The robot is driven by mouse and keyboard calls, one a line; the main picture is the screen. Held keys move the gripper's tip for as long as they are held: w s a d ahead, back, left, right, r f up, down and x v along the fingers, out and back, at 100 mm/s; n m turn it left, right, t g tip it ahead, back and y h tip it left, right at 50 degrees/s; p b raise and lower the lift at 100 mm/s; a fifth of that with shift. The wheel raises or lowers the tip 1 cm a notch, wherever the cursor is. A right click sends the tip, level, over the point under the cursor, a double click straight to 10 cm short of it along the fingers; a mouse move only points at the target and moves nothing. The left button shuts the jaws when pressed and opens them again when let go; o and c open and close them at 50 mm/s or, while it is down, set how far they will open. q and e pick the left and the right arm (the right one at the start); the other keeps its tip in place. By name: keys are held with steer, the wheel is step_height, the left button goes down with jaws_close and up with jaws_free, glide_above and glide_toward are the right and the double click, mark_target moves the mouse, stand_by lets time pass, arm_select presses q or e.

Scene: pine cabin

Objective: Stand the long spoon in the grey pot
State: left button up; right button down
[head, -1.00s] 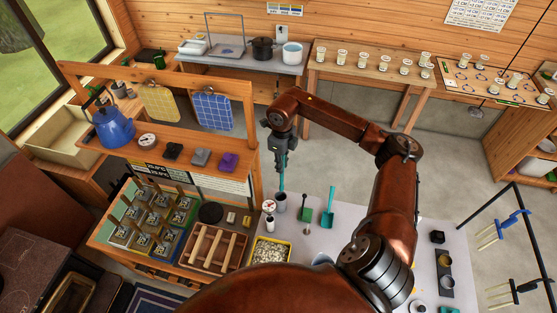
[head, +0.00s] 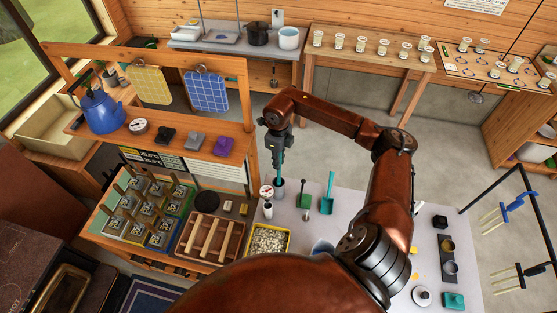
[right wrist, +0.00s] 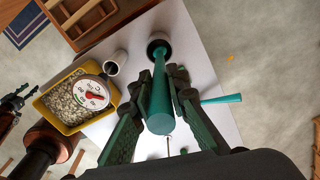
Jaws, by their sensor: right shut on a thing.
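My right gripper (head: 278,158) is shut on the long teal spoon (right wrist: 159,95) and holds it upright over the table. The spoon's lower end is at the mouth of the grey pot (head: 279,190). In the right wrist view the spoon runs down to the pot's dark opening (right wrist: 151,42). The spoon's lower tip is hidden, so I cannot tell how deep it sits. The pot stands upright near the table's far left corner.
A dial gauge (head: 266,191) and a pale cup (head: 268,209) stand close beside the pot. A green block with a post (head: 304,200) and a teal scoop (head: 328,194) lie to the right. A yellow tray of pale bits (head: 287,246) is nearer. Bare tabletop (head: 348,204) shows beyond the scoop.

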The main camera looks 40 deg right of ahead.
steer(key=shift+f+b, duration=0.55)
steer(key=shift+f, duration=0.4)
step_height(320, 180, down, 3)
steer(key=shift+r+b, duration=0.15)
steer(key=shift+b, duration=0.9)
steer(key=shift+f, duration=0.35)
steer(key=c, duration=1.8)
jaws_free()
steer(key=shift+r, duration=0.1)
steer(key=shift+r+p, duration=1.3)
steer(key=shift+r, duration=1.7)
steer(key=shift+f, duration=0.2)
